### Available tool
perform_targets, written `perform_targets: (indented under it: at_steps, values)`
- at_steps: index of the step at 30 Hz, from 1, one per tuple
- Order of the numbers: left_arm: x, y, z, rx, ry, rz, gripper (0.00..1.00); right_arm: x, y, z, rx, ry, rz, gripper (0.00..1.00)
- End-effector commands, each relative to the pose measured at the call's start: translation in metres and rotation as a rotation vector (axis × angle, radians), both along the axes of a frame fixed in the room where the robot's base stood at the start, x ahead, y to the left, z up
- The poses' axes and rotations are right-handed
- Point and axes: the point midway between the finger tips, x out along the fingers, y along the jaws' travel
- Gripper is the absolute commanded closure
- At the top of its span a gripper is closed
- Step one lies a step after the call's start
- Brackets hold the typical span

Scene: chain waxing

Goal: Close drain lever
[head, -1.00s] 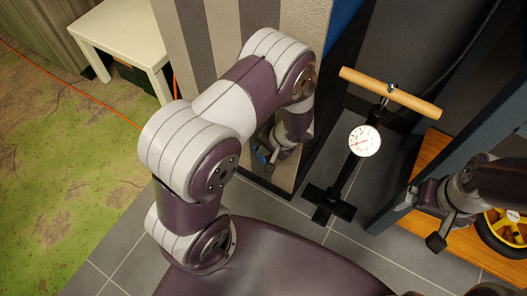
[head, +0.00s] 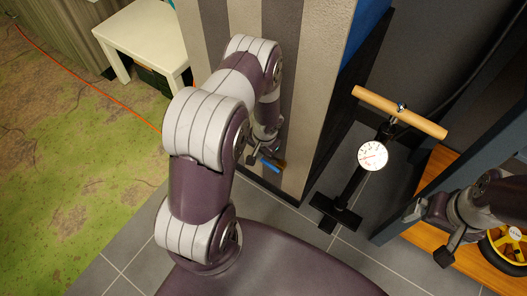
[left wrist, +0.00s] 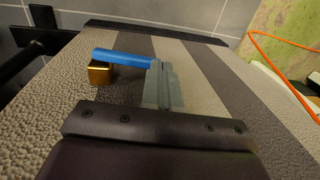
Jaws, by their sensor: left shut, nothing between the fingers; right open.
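The drain lever (left wrist: 122,55) has a blue handle on a brass valve body (left wrist: 101,74), set on a striped panel. In the left wrist view the handle lies nearly crosswise, its right end at the tips of my left gripper (left wrist: 157,66). The fingers are shut with nothing between them; they look to be against or right beside the handle's end. In the head view the blue handle (head: 270,165) shows low on the panel, just beside my left gripper (head: 257,158). My right gripper (head: 430,233) is open and empty at the right, far from the lever.
A black floor pump with a wooden handle (head: 400,112) and a round gauge (head: 373,156) stands right of the striped panel (head: 305,80). A wooden platform (head: 400,240) with a yellow wheel (head: 510,246) is at the right. A white table (head: 140,35) and orange cable (head: 90,83) are at the left.

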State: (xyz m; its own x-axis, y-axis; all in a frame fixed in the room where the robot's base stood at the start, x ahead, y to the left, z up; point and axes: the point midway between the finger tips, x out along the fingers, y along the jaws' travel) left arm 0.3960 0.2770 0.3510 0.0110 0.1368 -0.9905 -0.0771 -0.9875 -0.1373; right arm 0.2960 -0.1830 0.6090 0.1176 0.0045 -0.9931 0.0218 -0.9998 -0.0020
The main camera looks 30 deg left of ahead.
Motion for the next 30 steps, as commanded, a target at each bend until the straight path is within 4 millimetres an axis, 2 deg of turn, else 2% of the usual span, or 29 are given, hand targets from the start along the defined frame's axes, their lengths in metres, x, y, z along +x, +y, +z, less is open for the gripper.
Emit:
perform_targets:
  at_steps: [10, 30]
  values:
    - [0.0007, 0.0074, -0.0119, 0.001, 0.000, 0.000, 1.00, 0.0000, 0.0000, -0.0085, 0.000, 0.000, 0.000, 0.00]
    - [0.0005, 0.0084, -0.0140, 0.001, 0.001, 0.000, 1.00, 0.0000, 0.0000, -0.0096, 0.000, 0.000, 0.000, 0.00]
